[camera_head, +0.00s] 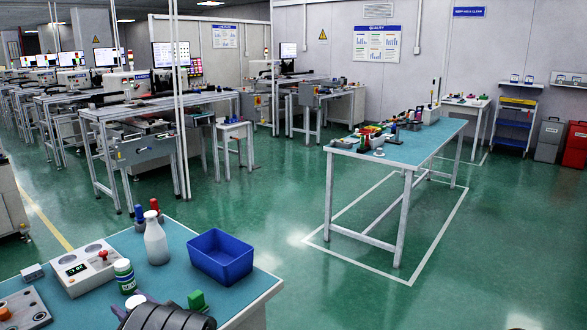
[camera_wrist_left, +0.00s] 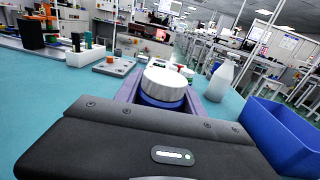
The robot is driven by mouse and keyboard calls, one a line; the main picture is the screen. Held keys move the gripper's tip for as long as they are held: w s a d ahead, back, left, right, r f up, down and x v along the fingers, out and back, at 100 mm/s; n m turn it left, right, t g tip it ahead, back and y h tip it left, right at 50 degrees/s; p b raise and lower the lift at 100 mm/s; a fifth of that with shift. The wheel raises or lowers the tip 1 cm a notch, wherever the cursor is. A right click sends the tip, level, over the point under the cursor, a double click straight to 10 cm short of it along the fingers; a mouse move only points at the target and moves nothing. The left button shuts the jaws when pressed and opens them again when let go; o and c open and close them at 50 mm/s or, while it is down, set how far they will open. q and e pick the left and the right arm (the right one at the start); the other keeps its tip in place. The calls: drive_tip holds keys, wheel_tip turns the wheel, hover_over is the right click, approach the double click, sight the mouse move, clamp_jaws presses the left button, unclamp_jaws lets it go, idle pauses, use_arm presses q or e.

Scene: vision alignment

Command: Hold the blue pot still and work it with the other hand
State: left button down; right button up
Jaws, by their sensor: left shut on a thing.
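The blue pot (camera_wrist_left: 161,101) has a wide white lid and shows in the left wrist view between two purple-grey fingers. My left gripper (camera_wrist_left: 162,92) is shut on it, with a finger on each side. The lid faces up toward the camera and hides much of the blue body. In the head view my dark left wrist (camera_head: 165,318) covers most of the grip at the bottom edge; a bit of purple finger and white lid shows beside it. My right gripper is in neither view.
On the teal table, a blue bin (camera_head: 221,262), a white bottle (camera_head: 155,243), a green-labelled white jar (camera_head: 124,276), a green block (camera_head: 197,301) and a grey device with dials (camera_head: 85,268) stand close around the grip. A second teal table (camera_head: 430,140) stands beyond open floor.

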use_arm(q)
drive_tip(key=s+d+f, duration=0.3)
drive_tip(key=d, duration=0.4)
drive_tip(key=s+d+f+m+t+h, duration=0.1)
drive_tip(key=s+d+f, duration=0.2)
drive_tip(key=d, duration=0.4)
drive_tip(key=s+d+f+t, duration=0.1)
drive_tip(key=s+d+f, duration=0.2)
drive_tip(key=s+d, duration=0.2)
drive_tip(key=shift+s+d+f+m, duration=0.25)
drive_tip(key=shift+d+f+m, duration=0.15)
drive_tip(key=shift+d, duration=0.8)
drive_tip(key=shift+w+r, duration=0.1)
drive_tip(key=shift+r, duration=0.15)
drive_tip(key=shift+d+h, duration=0.15)
drive_tip(key=shift+h, duration=0.15)
drive_tip(key=w+d+f+m+t+h, duration=0.2)
drive_tip(key=d+m+t+h, duration=0.4)
drive_tip(key=d, duration=0.9)
drive_tip(key=m+h, duration=0.2)
drive_tip(key=h, duration=0.2)
drive_tip(key=shift+t+h, duration=0.3)
drive_tip(key=shift+d, duration=0.1)
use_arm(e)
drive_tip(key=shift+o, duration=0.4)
